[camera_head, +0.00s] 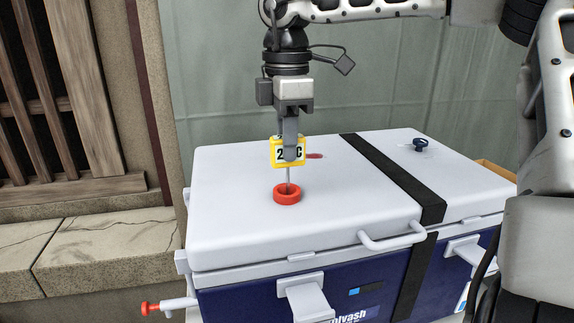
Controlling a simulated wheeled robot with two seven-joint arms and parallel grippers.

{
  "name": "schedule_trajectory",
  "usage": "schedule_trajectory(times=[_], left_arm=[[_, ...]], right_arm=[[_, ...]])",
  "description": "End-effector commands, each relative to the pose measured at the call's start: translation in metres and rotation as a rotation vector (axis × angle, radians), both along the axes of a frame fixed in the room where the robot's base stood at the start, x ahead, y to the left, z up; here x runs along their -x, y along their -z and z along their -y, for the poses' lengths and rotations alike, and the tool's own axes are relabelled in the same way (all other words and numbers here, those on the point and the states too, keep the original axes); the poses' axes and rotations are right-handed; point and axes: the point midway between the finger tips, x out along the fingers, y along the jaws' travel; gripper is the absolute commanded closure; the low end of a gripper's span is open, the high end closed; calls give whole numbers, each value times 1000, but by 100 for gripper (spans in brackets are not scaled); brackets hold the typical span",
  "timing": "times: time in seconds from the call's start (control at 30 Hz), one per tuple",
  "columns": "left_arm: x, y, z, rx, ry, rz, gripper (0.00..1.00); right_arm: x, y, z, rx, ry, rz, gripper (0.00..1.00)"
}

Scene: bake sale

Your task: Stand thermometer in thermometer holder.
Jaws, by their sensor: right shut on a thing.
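The thermometer (275,152) has a yellow body with a display and a thin metal probe pointing down. My right gripper (290,150) is shut on its yellow body and holds it upright above the cooler lid. The thermometer holder looks to be the red ring (287,195) on the white lid. The probe's lower end reaches the ring's opening. How deep the tip goes inside is hidden by the ring's near wall. The yellow body is clear above the ring. My left gripper is not in view.
The cooler (240,215) has a white lid, a blue body, a black strap (395,178) and a front handle (392,238). A dark knob (420,145) sits at the lid's back right. A stone ledge (105,245) is at left. Much of the lid is clear.

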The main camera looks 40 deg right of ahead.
Motion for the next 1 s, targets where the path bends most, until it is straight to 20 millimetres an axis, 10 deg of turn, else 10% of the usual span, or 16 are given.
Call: schedule_trajectory(times=[0.77, 0.8, 0.83, 1.0], left_arm=[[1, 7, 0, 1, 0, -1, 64], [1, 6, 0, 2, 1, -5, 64], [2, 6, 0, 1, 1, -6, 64], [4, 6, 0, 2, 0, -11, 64]], right_arm=[[0, 49, 0, 0, 1, 1, 100], [0, 48, 0, 0, 1, 1, 70], [0, 47, 0, 0, 1, 1, 62], [0, 47, 0, -1, 1, 0, 57]])
